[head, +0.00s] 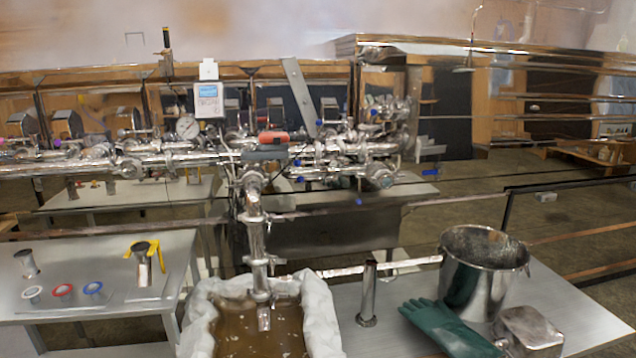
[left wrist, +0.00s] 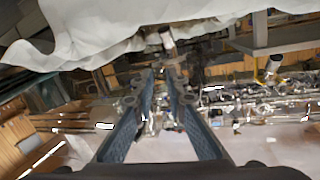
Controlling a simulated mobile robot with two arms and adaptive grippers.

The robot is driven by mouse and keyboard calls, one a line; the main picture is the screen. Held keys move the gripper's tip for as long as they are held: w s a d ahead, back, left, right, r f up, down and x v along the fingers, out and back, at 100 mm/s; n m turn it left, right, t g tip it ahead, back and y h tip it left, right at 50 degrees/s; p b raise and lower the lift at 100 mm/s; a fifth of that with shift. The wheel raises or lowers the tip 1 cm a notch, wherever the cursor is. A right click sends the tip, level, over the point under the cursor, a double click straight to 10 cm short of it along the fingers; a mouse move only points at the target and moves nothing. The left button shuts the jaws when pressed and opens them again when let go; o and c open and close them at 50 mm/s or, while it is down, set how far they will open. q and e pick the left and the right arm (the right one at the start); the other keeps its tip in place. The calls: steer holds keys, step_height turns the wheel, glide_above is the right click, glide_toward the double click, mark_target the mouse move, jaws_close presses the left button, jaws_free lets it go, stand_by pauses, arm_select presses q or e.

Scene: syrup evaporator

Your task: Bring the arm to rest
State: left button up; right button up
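My left gripper (left wrist: 160,82) shows only in the left wrist view. Its two blue-grey fingers stand apart with nothing visible between them. In that view a white cloth (left wrist: 110,30) hangs across the top, apart from the fingers as far as I can tell. A metal spout end (left wrist: 167,40) shows near the cloth's edge. Neither of my grippers nor arms appears in the head view. My right gripper is in no frame.
In the head view a cloth-lined tub (head: 319,312) of brown liquid sits below a steel spout (head: 257,240). A steel pot (head: 483,272), green glove (head: 445,327) and metal box (head: 528,327) occupy the right table (head: 400,290). Steel piping (head: 170,160) runs behind.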

arm_select(q)
steer(key=s+a+f+n+g, duration=0.1)
steer(key=s+a+f+g, duration=0.2)
steer(key=s+g, duration=0.7)
steer(key=s+a+f+g, duration=0.2)
steer(key=s+f+g, duration=0.1)
steer(key=s, duration=1.3)
step_height(320, 180, down, 28)
steer(key=s+g, duration=0.1)
steer(key=s, duration=0.2)
steer(key=s+a+f+g, duration=0.1)
steer(key=s+a+f, duration=0.2)
steer(key=s+f, duration=1.1)
steer(key=shift+s+a+f+g+y, duration=0.15)
steer(key=shift+s+g+y, duration=0.2)
steer(key=shift+s, duration=0.7)
